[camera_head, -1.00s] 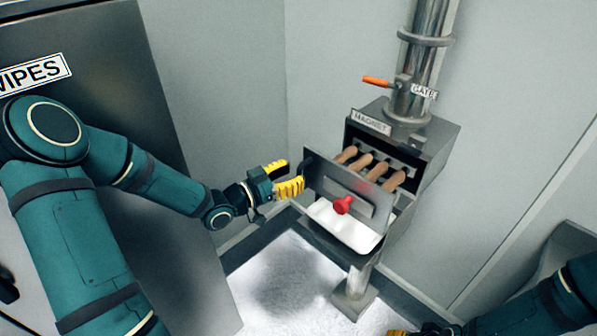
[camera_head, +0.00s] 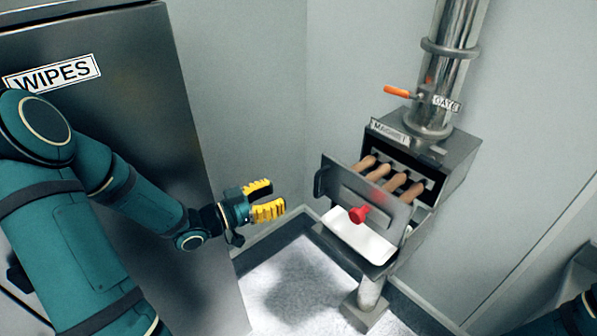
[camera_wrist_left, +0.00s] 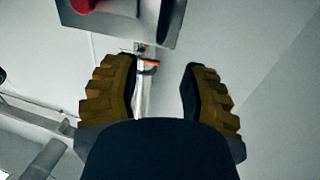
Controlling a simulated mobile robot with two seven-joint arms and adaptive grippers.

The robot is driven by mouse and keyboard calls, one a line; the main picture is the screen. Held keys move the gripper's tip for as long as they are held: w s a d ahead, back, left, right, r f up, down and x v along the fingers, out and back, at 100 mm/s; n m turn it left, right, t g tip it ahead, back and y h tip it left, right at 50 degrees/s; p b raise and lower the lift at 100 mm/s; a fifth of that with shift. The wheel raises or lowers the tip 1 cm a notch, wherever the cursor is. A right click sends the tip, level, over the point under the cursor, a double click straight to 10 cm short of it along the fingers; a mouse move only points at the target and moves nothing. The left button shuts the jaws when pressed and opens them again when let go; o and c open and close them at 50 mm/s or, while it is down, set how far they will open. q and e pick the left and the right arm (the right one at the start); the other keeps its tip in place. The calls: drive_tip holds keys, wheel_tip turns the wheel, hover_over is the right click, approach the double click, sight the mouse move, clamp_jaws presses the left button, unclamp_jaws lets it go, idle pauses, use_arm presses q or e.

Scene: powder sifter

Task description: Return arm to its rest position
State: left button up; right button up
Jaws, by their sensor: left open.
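My left gripper (camera_head: 264,200) is open and empty, with its yellow fingers apart. It is in free space left of the magnet box (camera_head: 458,150), clear of its pulled-out front plate (camera_head: 350,190). The left wrist view also shows the open left gripper (camera_wrist_left: 160,90) with nothing between its fingers. My left arm reaches in from the left in the head view. Part of my right arm shows at the lower right corner, but its gripper is out of view.
Brown rods (camera_head: 380,172) show behind the front plate, which has a red knob (camera_head: 358,214). A white tray (camera_head: 350,238) sits below. An orange gate handle (camera_head: 398,91) is on the steel pipe (camera_head: 455,50). A grey cabinet (camera_head: 150,90) labelled WIPES stands at left.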

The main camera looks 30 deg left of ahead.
use_arm(q)
drive_tip(key=w+d+f+n+g+y, duration=0.2)
drive_tip(key=d+f+n, duration=0.1)
drive_tip(key=d+f, duration=0.3)
drive_tip(key=w+d+f+n+g+y, duration=0.1)
drive_tip(key=d+f+n+g, duration=0.2)
drive_tip(key=f, duration=0.6)
drive_tip(key=s+d+f+n+g+y+b, duration=0.1)
drive_tip(key=s+d+f+n+g+y, duration=0.1)
drive_tip(key=s+d+f+g, duration=0.6)
drive_tip(key=s+d+f, duration=0.4)
drive_tip(key=s, duration=0.1)
drive_tip(key=shift+f, duration=0.3)
